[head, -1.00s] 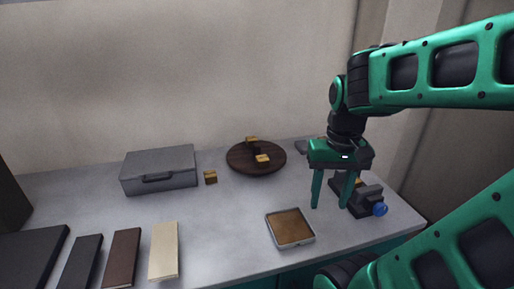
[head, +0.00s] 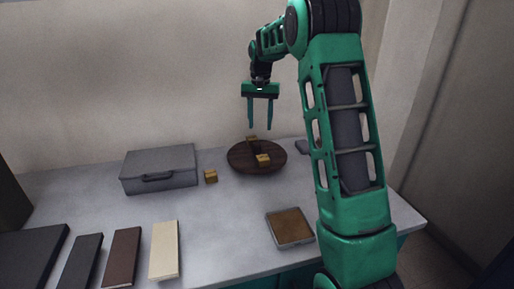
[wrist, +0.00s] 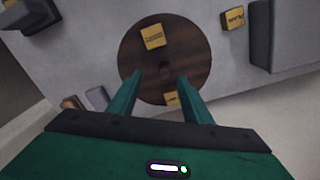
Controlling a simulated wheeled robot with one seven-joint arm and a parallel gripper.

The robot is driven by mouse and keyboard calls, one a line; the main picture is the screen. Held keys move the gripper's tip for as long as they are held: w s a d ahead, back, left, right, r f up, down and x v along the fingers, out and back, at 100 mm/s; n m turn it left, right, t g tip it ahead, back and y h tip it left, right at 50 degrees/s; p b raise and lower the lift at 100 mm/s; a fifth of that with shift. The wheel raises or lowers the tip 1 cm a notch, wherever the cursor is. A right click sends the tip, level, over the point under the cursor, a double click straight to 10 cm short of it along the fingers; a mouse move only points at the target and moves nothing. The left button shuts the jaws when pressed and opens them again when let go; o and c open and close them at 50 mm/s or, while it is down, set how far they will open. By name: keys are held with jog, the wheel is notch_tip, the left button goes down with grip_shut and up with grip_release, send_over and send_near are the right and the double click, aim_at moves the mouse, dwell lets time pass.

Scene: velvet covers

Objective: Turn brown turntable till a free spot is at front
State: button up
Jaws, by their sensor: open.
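The brown turntable (head: 238,160) is a round dark wood disc at the back of the table; it also shows in the wrist view (wrist: 190,55). One yellow block (head: 263,160) sits on its front part, just right of centre in the head view. Another yellow block (head: 252,139) is at its back, with a small dark piece (head: 254,147) near it. The wrist view shows the front block (wrist: 152,37) clearly and the back block (wrist: 171,98) partly, between the fingers. My gripper (head: 260,126) is open and empty, pointing down above the turntable's back part.
A loose yellow block (head: 210,176) and a grey case (head: 160,170) stand left of the turntable. A shallow tray (head: 290,227) lies in front. Flat brown (head: 123,257) and cream (head: 164,250) pieces lie front left. My arm covers the table's right side.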

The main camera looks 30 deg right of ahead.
aim_at(257, 143)
jog(key=shift+w+d+f, duration=0.1)
jog(key=shift+w+f, duration=0.2)
jog(key=shift+w, duration=0.2)
jog(key=shift+w+f, duration=0.25)
jog(key=shift+w, duration=0.25)
jog(key=shift+w+f, duration=0.15)
jog(key=shift+f, duration=0.1)
notch_tip(257, 143, down, 10)
jog(key=shift+f, duration=0.15)
